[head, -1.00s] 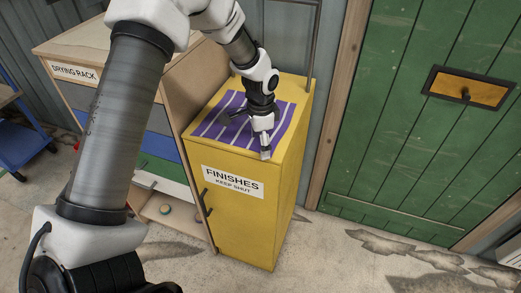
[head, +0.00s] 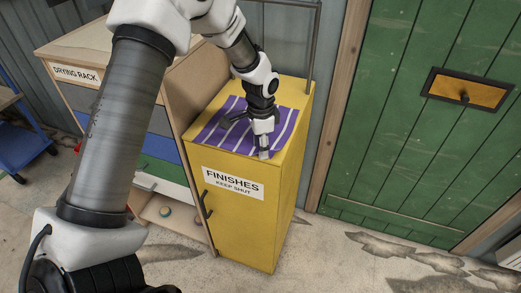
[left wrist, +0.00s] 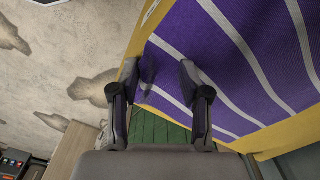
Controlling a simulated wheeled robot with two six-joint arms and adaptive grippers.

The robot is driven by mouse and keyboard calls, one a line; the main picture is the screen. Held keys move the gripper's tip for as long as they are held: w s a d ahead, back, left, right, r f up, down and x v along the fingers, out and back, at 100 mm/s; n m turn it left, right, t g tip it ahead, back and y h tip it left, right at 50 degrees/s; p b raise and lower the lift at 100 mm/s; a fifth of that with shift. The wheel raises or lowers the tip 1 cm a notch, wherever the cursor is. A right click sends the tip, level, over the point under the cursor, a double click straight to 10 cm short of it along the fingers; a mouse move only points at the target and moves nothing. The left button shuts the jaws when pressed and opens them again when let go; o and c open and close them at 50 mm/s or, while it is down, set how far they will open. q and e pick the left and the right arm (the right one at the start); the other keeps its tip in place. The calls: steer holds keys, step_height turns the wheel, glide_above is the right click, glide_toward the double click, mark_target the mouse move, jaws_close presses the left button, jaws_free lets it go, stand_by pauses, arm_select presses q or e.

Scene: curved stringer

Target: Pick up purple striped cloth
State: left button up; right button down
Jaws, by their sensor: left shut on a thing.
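The purple striped cloth (head: 262,112), purple with pale stripes, lies mostly flat on top of the yellow finishes cabinet (head: 235,225). My left gripper (head: 263,154) points down at the cloth's front edge, near the cabinet's front right top corner. In the left wrist view the cloth (left wrist: 245,60) spreads to the right, and a small purple fold sits between the fingertips of my left gripper (left wrist: 158,78). The left gripper is shut on the cloth at that edge. Its hand and wrist hide part of the cloth in the head view. My right gripper is not in view.
A wooden drying rack (head: 75,72) with coloured drawers stands left of the cabinet. A metal frame rises behind the cabinet top. A green door (head: 405,130) with a yellow plate is at the right. The stained floor in front is clear.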

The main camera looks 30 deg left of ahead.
arm_select(q)
steer(key=shift+s+f, duration=0.15)
steer(key=shift+f, duration=0.05)
steer(key=r+p, duration=0.3)
steer(key=w+r+p, duration=0.1)
steer(key=r+p, duration=0.1)
steer(key=shift+a, duration=0.25)
jaws_close()
step_height(320, 180, up, 34)
steer(key=p, duration=1)
steer(key=shift+s, duration=0.25)
